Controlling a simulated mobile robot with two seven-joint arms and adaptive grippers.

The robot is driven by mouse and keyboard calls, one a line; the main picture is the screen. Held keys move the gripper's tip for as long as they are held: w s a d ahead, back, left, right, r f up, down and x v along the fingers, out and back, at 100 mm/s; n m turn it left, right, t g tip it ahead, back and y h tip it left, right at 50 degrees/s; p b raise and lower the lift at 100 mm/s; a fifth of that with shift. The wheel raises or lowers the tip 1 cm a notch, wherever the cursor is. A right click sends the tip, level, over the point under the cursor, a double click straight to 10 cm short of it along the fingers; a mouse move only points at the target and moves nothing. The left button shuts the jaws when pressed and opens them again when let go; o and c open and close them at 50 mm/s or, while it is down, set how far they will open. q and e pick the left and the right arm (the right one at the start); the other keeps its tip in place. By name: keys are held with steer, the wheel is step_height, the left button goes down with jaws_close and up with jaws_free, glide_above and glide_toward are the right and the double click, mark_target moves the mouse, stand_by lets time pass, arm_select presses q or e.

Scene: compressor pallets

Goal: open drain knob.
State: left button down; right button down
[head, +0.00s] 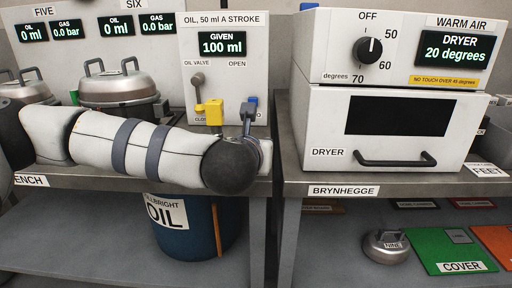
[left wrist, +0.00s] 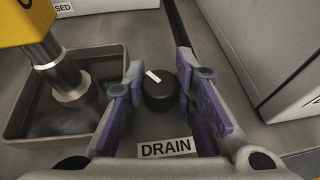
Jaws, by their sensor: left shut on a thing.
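The drain knob (left wrist: 160,94) is a black round knob with a white mark on top, in the middle of the left wrist view. The mark slants toward the upper left. A DRAIN label (left wrist: 167,148) lies in front of it. My left gripper (left wrist: 162,98) has its purple-padded fingers on both sides of the knob and is shut on it. In the head view my left arm lies across the bench and hides the knob. My right gripper is in neither view.
A yellow spout (head: 211,112) with a metal nozzle stands over a square tray (left wrist: 25,128), left of the knob. The white dryer (head: 390,130) stands to the right. A lidded metal pot (head: 117,88) is behind my arm. A blue oil drum (head: 188,232) is below the bench.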

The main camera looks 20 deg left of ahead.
arm_select(q)
steer(key=c, duration=1.6)
jaws_free()
steer(key=shift+o, duration=0.2)
steer(key=shift+a+f, duration=0.1)
